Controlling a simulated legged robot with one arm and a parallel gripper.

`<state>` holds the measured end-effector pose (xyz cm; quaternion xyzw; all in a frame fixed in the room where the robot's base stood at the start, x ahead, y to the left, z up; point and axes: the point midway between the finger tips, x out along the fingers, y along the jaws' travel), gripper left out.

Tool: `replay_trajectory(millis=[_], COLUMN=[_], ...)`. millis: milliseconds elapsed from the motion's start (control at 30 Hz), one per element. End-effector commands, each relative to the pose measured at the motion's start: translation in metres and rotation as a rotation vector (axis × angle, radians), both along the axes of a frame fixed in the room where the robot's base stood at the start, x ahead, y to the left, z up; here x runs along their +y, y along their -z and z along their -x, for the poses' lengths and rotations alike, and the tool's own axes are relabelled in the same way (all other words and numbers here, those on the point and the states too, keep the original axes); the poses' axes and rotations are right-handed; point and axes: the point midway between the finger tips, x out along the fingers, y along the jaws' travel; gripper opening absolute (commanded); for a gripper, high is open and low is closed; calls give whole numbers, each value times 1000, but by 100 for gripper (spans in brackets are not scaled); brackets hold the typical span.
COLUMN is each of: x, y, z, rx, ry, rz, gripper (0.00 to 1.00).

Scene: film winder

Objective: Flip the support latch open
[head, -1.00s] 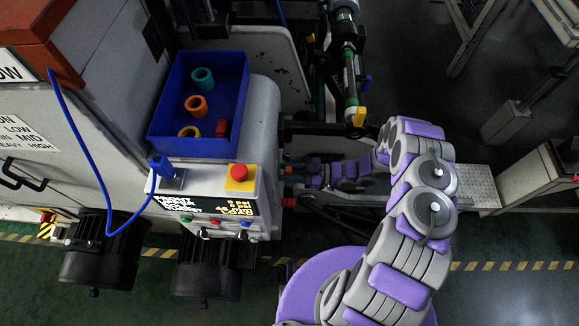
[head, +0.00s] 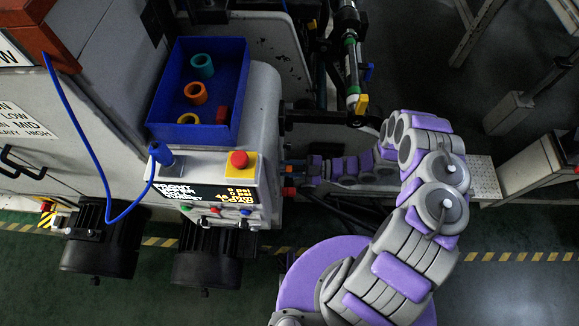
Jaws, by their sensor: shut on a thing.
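My gripper (head: 294,168) is at the left end of my purple and grey arm, small and dark against the machine's right side. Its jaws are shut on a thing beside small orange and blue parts. The fingers and what they hold are too small to make out. A red knob (head: 290,192) sits just below the gripper. I cannot tell for sure which part is the support latch.
A blue bin (head: 240,75) with several coloured rings stands on the machine, above a control panel with a red button (head: 239,159) and a display (head: 212,193). A blue cable (head: 82,140) hangs at left. Black motors (head: 105,245) sit below. Open floor lies at lower right.

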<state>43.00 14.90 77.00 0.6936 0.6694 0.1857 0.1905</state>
Motion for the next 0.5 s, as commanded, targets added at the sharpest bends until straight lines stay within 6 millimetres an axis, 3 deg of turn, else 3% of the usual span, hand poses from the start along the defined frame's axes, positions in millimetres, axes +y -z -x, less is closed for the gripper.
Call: replay_trajectory(millis=[233,267,433,500], x=[0,0,0,0], y=[3,3,2,1], z=[0,0,1,1], rx=[0,0,0,0], ry=[0,1,-1,0], rz=[7,7,5,4], gripper=[0,33,49,51])
